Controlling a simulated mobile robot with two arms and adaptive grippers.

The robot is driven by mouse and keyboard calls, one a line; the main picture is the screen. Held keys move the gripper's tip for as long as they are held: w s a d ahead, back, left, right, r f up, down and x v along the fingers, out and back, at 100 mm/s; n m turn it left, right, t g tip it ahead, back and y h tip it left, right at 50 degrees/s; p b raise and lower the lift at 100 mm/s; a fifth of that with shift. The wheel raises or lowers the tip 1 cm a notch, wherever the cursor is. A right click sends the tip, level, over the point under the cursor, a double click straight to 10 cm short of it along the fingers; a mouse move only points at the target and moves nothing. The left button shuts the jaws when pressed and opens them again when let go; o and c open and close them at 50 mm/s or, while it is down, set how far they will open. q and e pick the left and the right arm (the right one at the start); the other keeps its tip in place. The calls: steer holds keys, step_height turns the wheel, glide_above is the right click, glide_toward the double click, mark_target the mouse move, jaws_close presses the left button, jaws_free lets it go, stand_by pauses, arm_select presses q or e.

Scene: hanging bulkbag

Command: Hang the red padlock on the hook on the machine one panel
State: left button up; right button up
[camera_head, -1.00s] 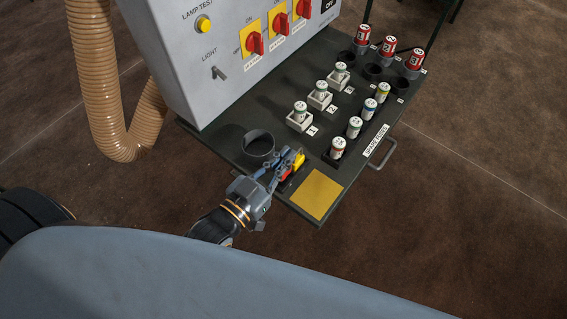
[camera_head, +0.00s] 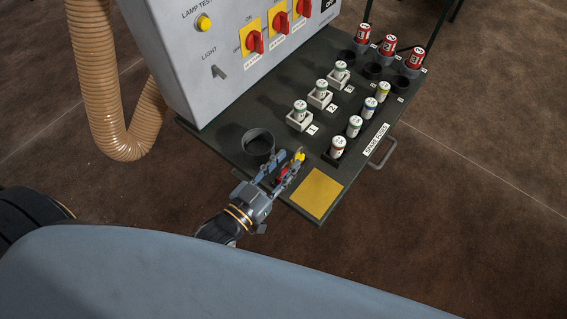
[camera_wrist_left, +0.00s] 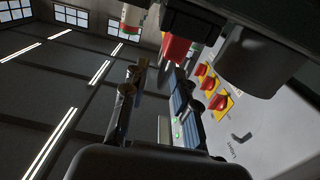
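The red padlock (camera_head: 283,173) is at the front left of the dark shelf, mostly hidden by my left gripper. My left gripper (camera_head: 285,160) has its fingers apart, one on each side of the red padlock. In the left wrist view, the red padlock's body (camera_wrist_left: 177,48) shows just beyond the open fingers (camera_wrist_left: 156,78), nearer the right one. I cannot tell whether they touch it. The grey panel (camera_head: 190,45) carries red rotary switches on yellow plates (camera_head: 253,42). I cannot make out the hook. My right gripper is not in view.
A yellow padlock (camera_head: 300,157) is right beside the red one. A dark round cup (camera_head: 258,143) stands behind the gripper. Several white fuses (camera_head: 337,147) and red-labelled cylinders (camera_head: 388,45) stand on the shelf. A yellow square (camera_head: 316,194) lies at its front corner.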

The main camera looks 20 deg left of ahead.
arm_select(q)
steer(key=shift+r, duration=0.1)
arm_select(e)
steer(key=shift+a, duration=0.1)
